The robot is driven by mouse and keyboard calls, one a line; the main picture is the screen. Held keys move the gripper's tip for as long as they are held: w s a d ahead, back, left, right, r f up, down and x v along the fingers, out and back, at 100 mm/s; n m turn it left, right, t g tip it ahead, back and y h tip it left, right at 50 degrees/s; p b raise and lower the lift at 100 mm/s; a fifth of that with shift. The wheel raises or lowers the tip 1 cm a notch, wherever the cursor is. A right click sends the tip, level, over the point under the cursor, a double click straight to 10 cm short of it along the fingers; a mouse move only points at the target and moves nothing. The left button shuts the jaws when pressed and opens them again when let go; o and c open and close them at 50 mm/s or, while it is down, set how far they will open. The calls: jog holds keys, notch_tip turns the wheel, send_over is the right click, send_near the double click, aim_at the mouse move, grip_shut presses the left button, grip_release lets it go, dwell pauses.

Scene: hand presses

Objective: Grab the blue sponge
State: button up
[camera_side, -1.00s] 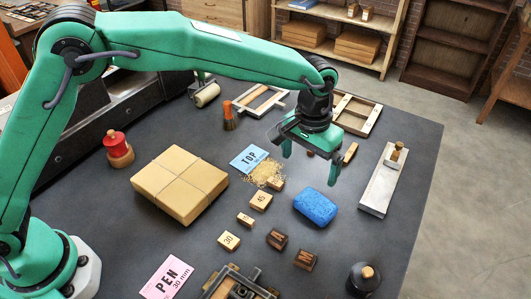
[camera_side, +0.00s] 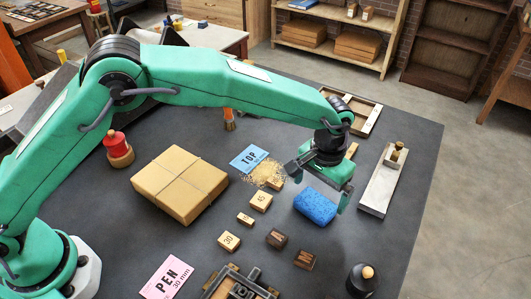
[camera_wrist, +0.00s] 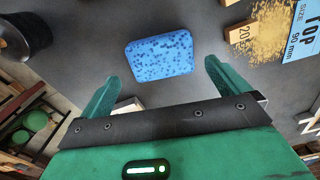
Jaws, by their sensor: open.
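The blue sponge (camera_side: 315,206) lies flat on the dark table, right of the small wooden blocks. It also shows in the wrist view (camera_wrist: 160,55), speckled with darker spots and just beyond my fingertips. My gripper (camera_side: 318,188) is above the sponge in the side view, with its fingers apart on either side of it. In the wrist view my gripper (camera_wrist: 160,77) is open, its two green fingers spread wider than the sponge, with nothing between them. In the side view the gripper hides the sponge's far edge.
A wrapped parcel (camera_side: 179,185) sits to the left. A stamped block (camera_side: 261,201), dark blocks (camera_side: 277,239) and sawdust (camera_side: 267,173) lie left of the sponge. A metal composing tray (camera_side: 379,185) is to the right. A black, wooden-knobbed object (camera_side: 362,279) stands in front.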

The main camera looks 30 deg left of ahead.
aim_at(316, 202)
jog(key=shift+a+f, duration=0.1)
jog(key=shift+f, duration=2.55)
jog(key=c, duration=0.8)
